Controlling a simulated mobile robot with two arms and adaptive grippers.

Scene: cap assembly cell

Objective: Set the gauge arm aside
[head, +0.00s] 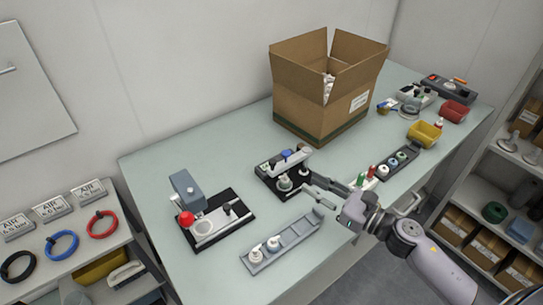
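A black fixture (270,182) stands in the middle of the bench. A grey bar (293,160), which looks like the gauge arm, lies across its upper part, with a blue spot near it. A white round part (285,184) sits on the fixture below the bar. My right gripper (307,184) reaches in from the right at the fixture's right edge. Its two fingers are apart, with no object visible between them; contact with the fixture is unclear. My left gripper is not in view.
A grey tray (294,242) with white caps lies in front of the fixture. A press with a red knob (187,218) stands at left. A large open carton (310,115) is behind. Another tray (410,151) and bins (424,133) are at right. Bench surface between press and fixture is clear.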

